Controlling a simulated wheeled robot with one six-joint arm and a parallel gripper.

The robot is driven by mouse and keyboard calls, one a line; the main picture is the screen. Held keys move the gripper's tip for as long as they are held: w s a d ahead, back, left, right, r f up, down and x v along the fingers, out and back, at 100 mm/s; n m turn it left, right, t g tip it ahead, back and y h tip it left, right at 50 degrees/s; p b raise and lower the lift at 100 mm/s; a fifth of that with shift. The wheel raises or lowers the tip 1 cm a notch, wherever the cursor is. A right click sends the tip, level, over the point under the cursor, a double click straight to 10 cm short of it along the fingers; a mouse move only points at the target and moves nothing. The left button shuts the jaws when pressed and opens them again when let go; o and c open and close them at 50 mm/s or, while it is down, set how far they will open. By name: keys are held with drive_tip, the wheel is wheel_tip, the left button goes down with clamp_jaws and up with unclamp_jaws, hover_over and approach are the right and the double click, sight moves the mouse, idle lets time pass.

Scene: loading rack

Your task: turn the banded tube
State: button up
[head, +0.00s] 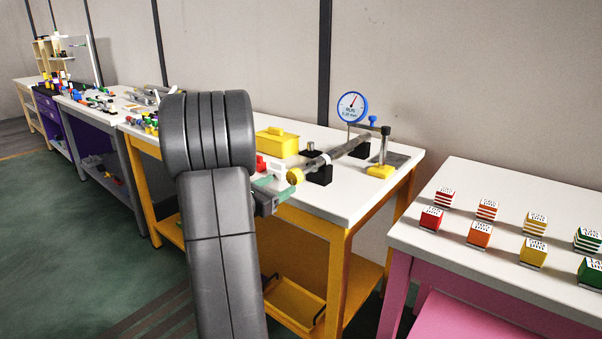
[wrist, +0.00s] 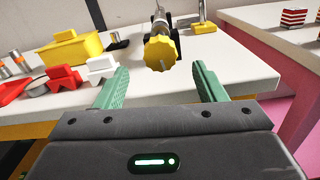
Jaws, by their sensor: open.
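The grey tube (head: 350,147) lies level across black supports on the white-topped yellow bench. Its banding is hard to make out at this size. A yellow lobed knob (head: 294,176) sits at its near end; in the wrist view the knob (wrist: 160,53) faces me, with the tube (wrist: 159,18) running away behind it. My gripper (head: 278,189) has green fingers. In the wrist view my gripper (wrist: 160,68) is open, one finger on each side of the knob's line, empty. The knob appears just beyond the fingertips, without visible contact. My arm hides part of the bench in the head view.
A blue-rimmed dial gauge (head: 351,107) stands over the tube's far part. A yellow box (head: 277,142) and red and white blocks (wrist: 68,78) lie left of the tube. A pink bench (head: 460,240) with several striped blocks stands to the right, across a gap.

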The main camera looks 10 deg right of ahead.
drive_tip(key=x, duration=1)
drive_tip(key=shift+w+d, duration=0.2)
drive_tip(key=shift+w, duration=0.05)
drive_tip(key=c, duration=1)
